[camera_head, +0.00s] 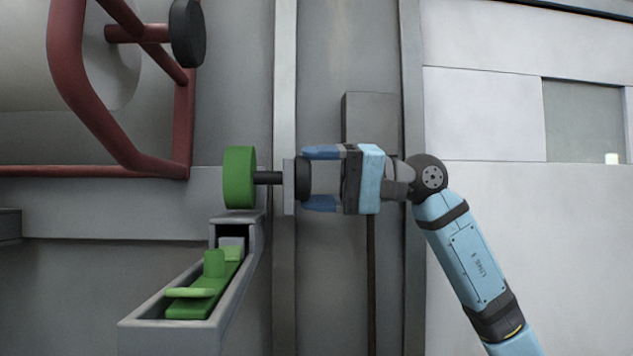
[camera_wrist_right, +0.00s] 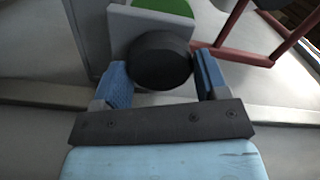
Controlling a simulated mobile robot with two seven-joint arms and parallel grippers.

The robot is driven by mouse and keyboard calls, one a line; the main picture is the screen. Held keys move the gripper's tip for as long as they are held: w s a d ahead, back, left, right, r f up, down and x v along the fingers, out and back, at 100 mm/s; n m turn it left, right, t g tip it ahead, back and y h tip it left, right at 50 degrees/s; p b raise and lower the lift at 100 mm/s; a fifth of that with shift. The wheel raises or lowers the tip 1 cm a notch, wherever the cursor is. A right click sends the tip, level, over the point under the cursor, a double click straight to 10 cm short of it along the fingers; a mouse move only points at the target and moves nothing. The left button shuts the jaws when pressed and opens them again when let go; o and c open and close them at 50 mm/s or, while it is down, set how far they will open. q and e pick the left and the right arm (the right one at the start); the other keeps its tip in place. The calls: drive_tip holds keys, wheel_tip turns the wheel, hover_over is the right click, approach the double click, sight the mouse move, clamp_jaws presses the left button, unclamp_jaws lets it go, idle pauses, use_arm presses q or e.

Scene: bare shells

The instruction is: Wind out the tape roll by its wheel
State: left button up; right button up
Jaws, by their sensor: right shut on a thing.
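A green disc, seemingly the tape roll (camera_head: 239,178), stands upright on a dark shaft left of a grey plate (camera_head: 289,186). A short black wheel (camera_head: 302,181) sits on the plate's right side. My right gripper (camera_head: 318,178) reaches in from the right, its blue fingers above and below the black wheel, shut on it. In the right wrist view the wheel (camera_wrist_right: 160,62) lies between the fingertips of the gripper (camera_wrist_right: 161,80), with the grey plate and part of the green disc (camera_wrist_right: 168,6) behind. My left gripper is not in view.
A grey open trough (camera_head: 190,325) below the disc holds a green stepped piece (camera_head: 207,290). A red tube frame (camera_head: 95,110) with a black knob (camera_head: 187,33) is at upper left. A grey wall with vertical posts stands close behind.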

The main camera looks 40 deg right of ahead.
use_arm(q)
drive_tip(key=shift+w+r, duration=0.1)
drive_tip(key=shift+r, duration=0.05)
use_arm(e)
drive_tip(key=o, duration=0.9)
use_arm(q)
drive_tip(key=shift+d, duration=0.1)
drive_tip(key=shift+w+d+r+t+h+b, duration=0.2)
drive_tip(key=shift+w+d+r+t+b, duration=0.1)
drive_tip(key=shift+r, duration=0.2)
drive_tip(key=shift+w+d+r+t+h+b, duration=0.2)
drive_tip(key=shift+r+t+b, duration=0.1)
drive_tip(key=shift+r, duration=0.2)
use_arm(e)
drive_tip(key=v, duration=1.4)
drive_tip(key=shift+a, duration=0.1)
